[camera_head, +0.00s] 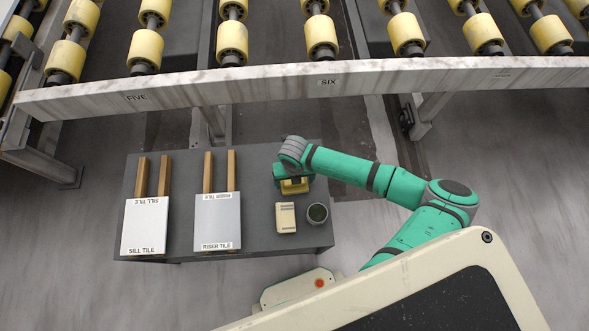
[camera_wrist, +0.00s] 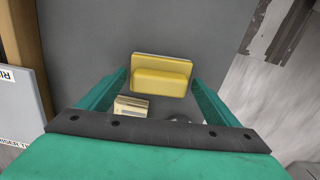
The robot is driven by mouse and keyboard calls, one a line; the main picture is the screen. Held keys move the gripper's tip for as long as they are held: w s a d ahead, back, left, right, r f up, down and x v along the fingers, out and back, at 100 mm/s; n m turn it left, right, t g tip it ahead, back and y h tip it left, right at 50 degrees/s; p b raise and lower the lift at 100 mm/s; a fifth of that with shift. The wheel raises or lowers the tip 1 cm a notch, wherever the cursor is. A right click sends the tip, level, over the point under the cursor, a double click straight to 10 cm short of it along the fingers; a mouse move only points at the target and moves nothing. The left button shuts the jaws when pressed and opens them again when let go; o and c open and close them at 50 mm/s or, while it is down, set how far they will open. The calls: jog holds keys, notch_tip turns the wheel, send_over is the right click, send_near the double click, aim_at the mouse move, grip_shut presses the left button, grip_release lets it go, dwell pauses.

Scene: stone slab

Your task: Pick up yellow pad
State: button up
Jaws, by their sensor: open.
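The yellow pad (camera_head: 295,186) lies on the dark grey table (camera_head: 262,240), partly hidden under my gripper in the head view. In the wrist view the yellow pad (camera_wrist: 161,76) shows whole, with a raised yellow block on a flat base. My gripper (camera_wrist: 160,92) is open, with one green finger on each side of the pad's near part. My gripper (camera_head: 293,178) appears over the pad in the head view. I cannot tell how high the fingertips are above the table.
A cream box (camera_head: 286,218) and a round dark-topped cup (camera_head: 318,213) stand just in front of the pad. To the left are a riser tile (camera_head: 218,220) and a sill tile (camera_head: 146,226), each with wooden strips. A roller conveyor beam (camera_head: 230,90) runs behind the table.

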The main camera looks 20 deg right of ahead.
jog(key=c, duration=1.2)
jog(key=shift+r, duration=0.1)
jog(key=shift+r, duration=0.55)
jog(key=s+a+r, duration=0.1)
jog(key=s+r, duration=0.3)
jog(key=s+a+r, duration=0.2)
jog(key=s+r, duration=0.2)
jog(key=s, duration=0.1)
jog(key=s+a+r, duration=0.1)
jog(key=s+r, duration=0.2)
jog(key=s, duration=0.1)
jog(key=shift+s+a+r, duration=0.15)
jog(key=shift+a+r, duration=0.15)
jog(key=shift+r, duration=0.1)
